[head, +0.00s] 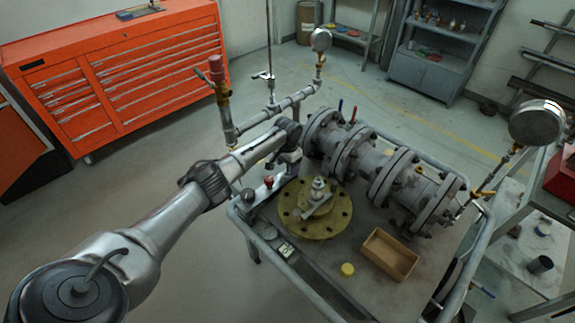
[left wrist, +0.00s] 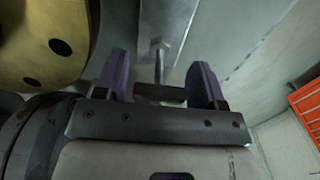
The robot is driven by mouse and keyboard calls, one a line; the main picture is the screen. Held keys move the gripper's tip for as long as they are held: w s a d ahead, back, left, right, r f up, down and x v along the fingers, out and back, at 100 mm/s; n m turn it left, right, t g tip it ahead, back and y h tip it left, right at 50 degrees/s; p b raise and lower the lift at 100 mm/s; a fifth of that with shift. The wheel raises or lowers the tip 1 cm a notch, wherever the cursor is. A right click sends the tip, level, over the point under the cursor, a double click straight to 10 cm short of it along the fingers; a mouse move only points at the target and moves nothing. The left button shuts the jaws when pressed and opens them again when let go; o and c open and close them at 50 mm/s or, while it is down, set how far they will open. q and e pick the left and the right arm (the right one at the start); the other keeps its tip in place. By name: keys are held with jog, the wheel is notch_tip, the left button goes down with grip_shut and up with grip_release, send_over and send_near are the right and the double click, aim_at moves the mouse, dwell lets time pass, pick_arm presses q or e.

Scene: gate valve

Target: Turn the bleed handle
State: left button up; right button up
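My left gripper (head: 291,162) points down near the left side of the pipe assembly, beside the yellow flange. In the left wrist view its two purple fingers (left wrist: 160,80) stand apart. A dark crosspiece (left wrist: 160,94) shows between them, with a metal rod (left wrist: 158,65) beyond; I cannot tell whether this is the bleed handle or whether the fingers touch it. My right gripper is not visible.
The flanged pipe (head: 375,168) runs along the back. A gauge (head: 537,123) rises at right. Open floor lies left.

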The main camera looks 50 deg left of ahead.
pick_arm(q)
jog(key=c, duration=0.7)
jog(key=shift+r+n+p, duration=0.2)
jog(key=shift+n+p, duration=0.5)
jog(key=shift+p, duration=0.4)
jog(key=shift+n+p, duration=0.9)
jog(key=n+p, duration=0.2)
jog(key=shift+n, duration=0.3)
jog(key=n+p, duration=0.1)
jog(key=n, duration=0.1)
jog(key=shift+f+n, duration=0.1)
jog(key=shift+n, duration=0.3)
jog(key=n, duration=0.2)
jog(key=shift+n+p, duration=0.3)
jog(key=shift+p, duration=0.1)
jog(key=n, duration=0.3)
jog(key=shift+n, duration=0.4)
jog(key=shift+f+n+p, duration=0.1)
jog(key=shift+n+p, duration=0.2)
jog(key=shift+n, duration=0.5)
